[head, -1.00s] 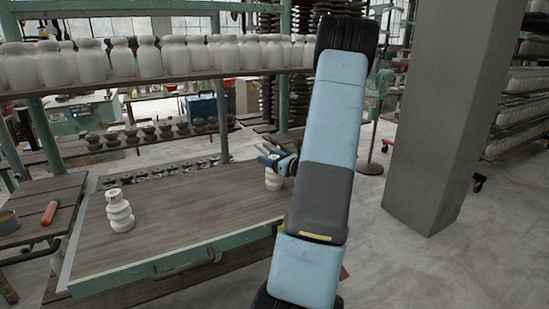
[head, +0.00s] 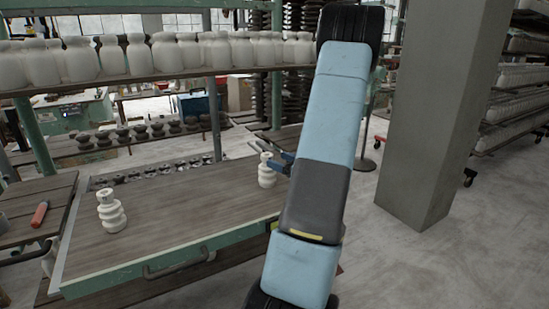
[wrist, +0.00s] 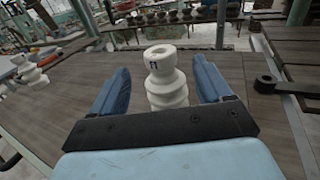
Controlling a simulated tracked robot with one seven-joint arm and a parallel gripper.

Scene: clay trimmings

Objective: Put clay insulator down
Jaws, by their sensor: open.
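A white ribbed clay insulator (head: 266,172) stands upright on the right part of the wooden tabletop (head: 165,215). In the wrist view the same insulator (wrist: 166,80), with a small dark mark on its neck, stands between my two blue fingers. My gripper (wrist: 164,85) is open, with gaps to the insulator on both sides. In the head view my arm hides part of my gripper (head: 281,164). A second white insulator (head: 110,212) stands upright on the left part of the tabletop.
A shelf (head: 140,83) of white jar-like pieces runs above the table's far side. A red-handled tool (head: 39,214) lies on a side bench at left. A concrete pillar (head: 432,110) stands at right. The tabletop between the two insulators is clear.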

